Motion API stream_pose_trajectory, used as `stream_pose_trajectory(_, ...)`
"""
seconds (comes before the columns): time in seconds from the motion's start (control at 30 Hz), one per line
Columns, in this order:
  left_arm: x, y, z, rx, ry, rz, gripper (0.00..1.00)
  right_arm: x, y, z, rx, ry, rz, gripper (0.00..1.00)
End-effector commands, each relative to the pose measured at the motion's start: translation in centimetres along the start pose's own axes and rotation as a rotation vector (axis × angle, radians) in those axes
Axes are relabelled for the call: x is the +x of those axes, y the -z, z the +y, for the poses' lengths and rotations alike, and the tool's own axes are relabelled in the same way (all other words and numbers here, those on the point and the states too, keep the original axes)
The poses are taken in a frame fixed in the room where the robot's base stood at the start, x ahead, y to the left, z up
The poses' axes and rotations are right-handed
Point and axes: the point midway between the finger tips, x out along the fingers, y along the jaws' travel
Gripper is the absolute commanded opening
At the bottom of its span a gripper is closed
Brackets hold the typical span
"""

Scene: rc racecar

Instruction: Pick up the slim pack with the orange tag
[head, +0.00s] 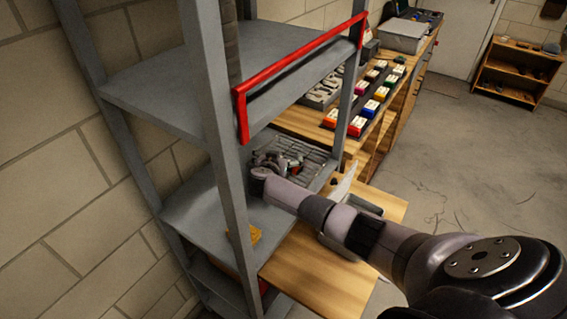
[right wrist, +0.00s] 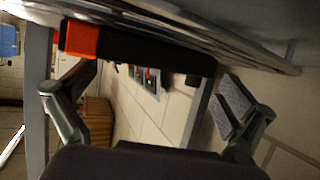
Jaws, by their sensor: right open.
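The slim pack (right wrist: 150,52) is black with a bright orange tag (right wrist: 80,39) at its left end. It lies against a grey gridded surface along the top of the right wrist view. My right gripper (right wrist: 158,88) is open and empty, its fingers at either side below the pack. The pack's long side spans most of the gap between them, and I see no finger closed on it. In the head view my right gripper (head: 278,163) reaches over the middle shelf; I cannot make out the pack there. My left gripper is not in view.
A grey shelf rack (head: 226,150) with upright posts and a red rail (head: 300,66) stands close around my right arm. A wire rack (head: 302,152) sits behind the gripper. A wooden bench (head: 305,124) with several coloured packs runs behind; open floor lies right.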

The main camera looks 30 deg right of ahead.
Motion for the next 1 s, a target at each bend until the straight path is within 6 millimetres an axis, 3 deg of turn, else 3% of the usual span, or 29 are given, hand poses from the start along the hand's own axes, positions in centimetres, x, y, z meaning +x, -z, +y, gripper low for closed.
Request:
stream_pose_trajectory(0.13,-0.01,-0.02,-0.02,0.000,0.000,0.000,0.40,-0.03,0.02,-0.01,0.000,0.000,0.000,0.99)
stream_pose_trajectory(1.0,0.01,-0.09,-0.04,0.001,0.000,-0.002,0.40,-0.05,-0.02,0.00,0.000,0.000,0.000,0.41)
